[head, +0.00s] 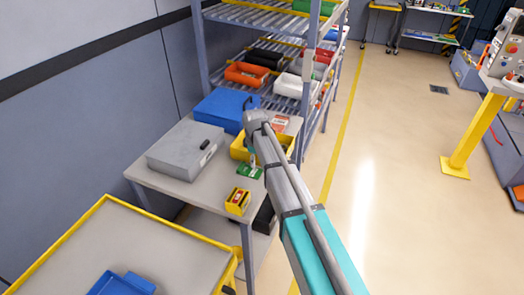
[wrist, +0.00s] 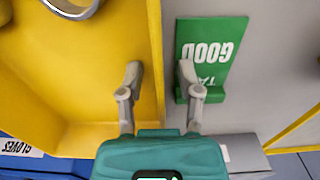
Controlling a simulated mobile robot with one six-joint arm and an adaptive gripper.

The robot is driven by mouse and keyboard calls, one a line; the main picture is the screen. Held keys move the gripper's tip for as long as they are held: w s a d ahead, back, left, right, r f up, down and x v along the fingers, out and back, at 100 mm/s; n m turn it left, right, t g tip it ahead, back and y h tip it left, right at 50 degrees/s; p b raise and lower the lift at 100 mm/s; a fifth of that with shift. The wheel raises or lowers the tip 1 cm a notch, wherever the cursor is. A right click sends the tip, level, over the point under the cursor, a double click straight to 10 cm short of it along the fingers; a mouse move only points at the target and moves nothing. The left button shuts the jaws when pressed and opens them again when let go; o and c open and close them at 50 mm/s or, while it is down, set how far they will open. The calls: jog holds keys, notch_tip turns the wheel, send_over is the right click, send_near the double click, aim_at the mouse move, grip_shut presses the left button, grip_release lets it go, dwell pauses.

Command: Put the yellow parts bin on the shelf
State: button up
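The yellow parts bin (head: 238,151) stands on the grey bench (head: 163,181), partly hidden behind my arm in the head view. In the wrist view the bin (wrist: 60,85) fills the left side, with a metal ring-shaped part inside it. My gripper (wrist: 158,78) is open. Its left finger is over the inside of the bin and its right finger is outside, so the bin's side wall lies between them. I cannot tell whether either finger touches the wall. The shelf rack (head: 200,50) stands behind the bench and holds several bins.
A green "GOOD" sign (wrist: 208,52) lies close to the right finger. A blue case (head: 222,108), a grey case (head: 178,152) and a small yellow box (head: 238,201) are on the bench. A yellow-edged cart (head: 105,240) stands in front.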

grip_shut()
jog(key=shift+r, duration=0.15)
dwell(0.4)
notch_tip(320, 180, up, 3)
jog(key=p, duration=0.3)
jog(key=s+d+r+p, duration=0.2)
jog(key=s+r+p, duration=0.3)
jog(key=s, duration=0.1)
jog(key=s+d+r+p, duration=0.2)
jog(key=s+r+p, duration=0.2)
jog(key=s, duration=0.3)
jog(key=shift+d+r+p, duration=0.35)
jog(key=shift+d+p, duration=0.05)
jog(key=shift+p, duration=0.1)
